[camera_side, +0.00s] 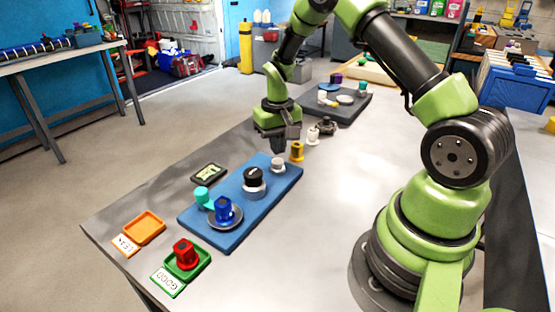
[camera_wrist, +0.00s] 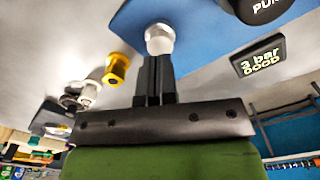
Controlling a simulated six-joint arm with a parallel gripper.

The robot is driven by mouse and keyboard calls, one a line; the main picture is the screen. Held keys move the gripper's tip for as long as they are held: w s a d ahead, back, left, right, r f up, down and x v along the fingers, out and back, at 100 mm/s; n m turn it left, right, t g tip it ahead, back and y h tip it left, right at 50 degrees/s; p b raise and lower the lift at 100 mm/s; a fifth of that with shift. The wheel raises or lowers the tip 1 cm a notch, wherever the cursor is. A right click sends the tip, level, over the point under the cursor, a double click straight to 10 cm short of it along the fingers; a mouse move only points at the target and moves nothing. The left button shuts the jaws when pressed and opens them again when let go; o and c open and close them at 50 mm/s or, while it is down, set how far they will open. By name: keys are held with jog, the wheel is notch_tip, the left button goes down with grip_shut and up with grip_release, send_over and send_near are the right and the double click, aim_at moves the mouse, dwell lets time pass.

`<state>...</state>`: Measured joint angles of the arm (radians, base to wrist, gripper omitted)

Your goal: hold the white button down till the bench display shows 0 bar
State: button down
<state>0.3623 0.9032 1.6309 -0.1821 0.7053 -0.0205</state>
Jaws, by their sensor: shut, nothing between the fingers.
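The white button (camera_side: 278,164) stands at the far right end of the blue board (camera_side: 232,237). It also shows in the wrist view (camera_wrist: 159,37), straight past my fingertips. My gripper (camera_side: 279,149) is shut and empty, pointing down just above the button; its closed fingers (camera_wrist: 157,62) line up with the button in the wrist view. I cannot tell whether the tips touch it.
The board also carries a black-topped knob (camera_side: 254,176), a blue fitting (camera_side: 224,210) on a grey disc and a teal piece (camera_side: 203,197). A yellow fitting (camera_side: 297,152) stands close to my gripper. A green tray (camera_side: 198,262) holds a red fitting (camera_side: 184,252); an orange tray (camera_side: 145,227) is empty.

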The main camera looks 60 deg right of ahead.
aim_at(278, 160)
jog(key=shift+f, duration=0.1)
dwell(0.3)
jog(key=shift+f, duration=1.4)
dwell(1.8)
jog(key=shift+r, duration=3.5)
jog(key=shift+r, duration=0.1)
jog(key=s+a+r+t, duration=0.2)
jog(key=a+r, duration=0.3)
jog(key=r, duration=0.5)
jog(key=s+a+r+n+t+y, duration=0.1)
jog(key=s+a+r+t, duration=0.1)
jog(key=s+a+r, duration=0.3)
jog(key=s+a+r+n+t+y, duration=0.1)
jog(key=s+a+r+t, duration=0.2)
jog(key=s, duration=0.8)
jog(key=shift+s+a+r, duration=0.35)
jog(key=shift+a+r, duration=0.5)
jog(key=shift+a, duration=0.3)
